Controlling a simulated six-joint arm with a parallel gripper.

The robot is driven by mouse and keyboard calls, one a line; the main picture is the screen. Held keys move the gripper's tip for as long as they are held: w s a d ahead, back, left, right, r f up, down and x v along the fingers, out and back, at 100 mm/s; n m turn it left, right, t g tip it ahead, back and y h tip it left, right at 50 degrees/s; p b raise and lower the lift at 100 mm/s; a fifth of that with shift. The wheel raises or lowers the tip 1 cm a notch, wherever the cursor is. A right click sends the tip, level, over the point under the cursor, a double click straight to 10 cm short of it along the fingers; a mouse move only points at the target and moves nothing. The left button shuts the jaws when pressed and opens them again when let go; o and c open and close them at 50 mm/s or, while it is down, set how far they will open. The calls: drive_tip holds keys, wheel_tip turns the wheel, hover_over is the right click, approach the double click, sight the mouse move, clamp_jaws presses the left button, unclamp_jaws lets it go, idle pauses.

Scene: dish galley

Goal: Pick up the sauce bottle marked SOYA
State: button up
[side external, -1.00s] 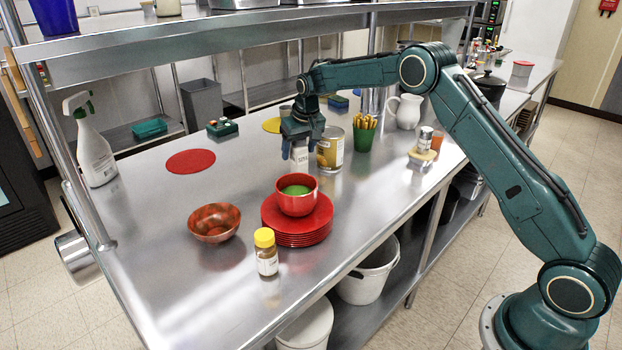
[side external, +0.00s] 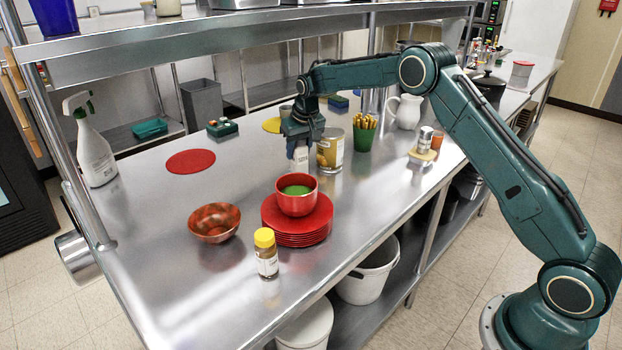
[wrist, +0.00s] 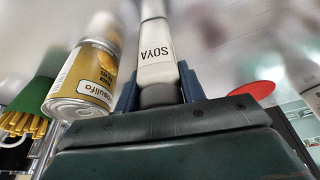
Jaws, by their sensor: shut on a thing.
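The white sauce bottle marked SOYA (wrist: 156,50) is between the two fingers of my gripper (wrist: 158,92) in the wrist view, its black lettering facing the camera. In the side view the SOYA bottle (side external: 301,157) hangs below my gripper (side external: 300,142), upright, with its top hidden by the fingers. My gripper is shut on it. I cannot tell whether its base touches the steel counter (side external: 160,225).
A large tin (side external: 330,150) stands close to the right of the bottle. A green cup of yellow sticks (side external: 364,138) is beyond it. Red plates (side external: 297,238) with a red bowl (side external: 297,202) are in front. A red mat (side external: 190,162) lies left, with bare counter around it.

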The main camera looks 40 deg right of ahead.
drive_tip(key=shift+r, duration=0.1)
drive_tip(key=shift+r, duration=4.95)
drive_tip(key=shift+a, duration=0.1)
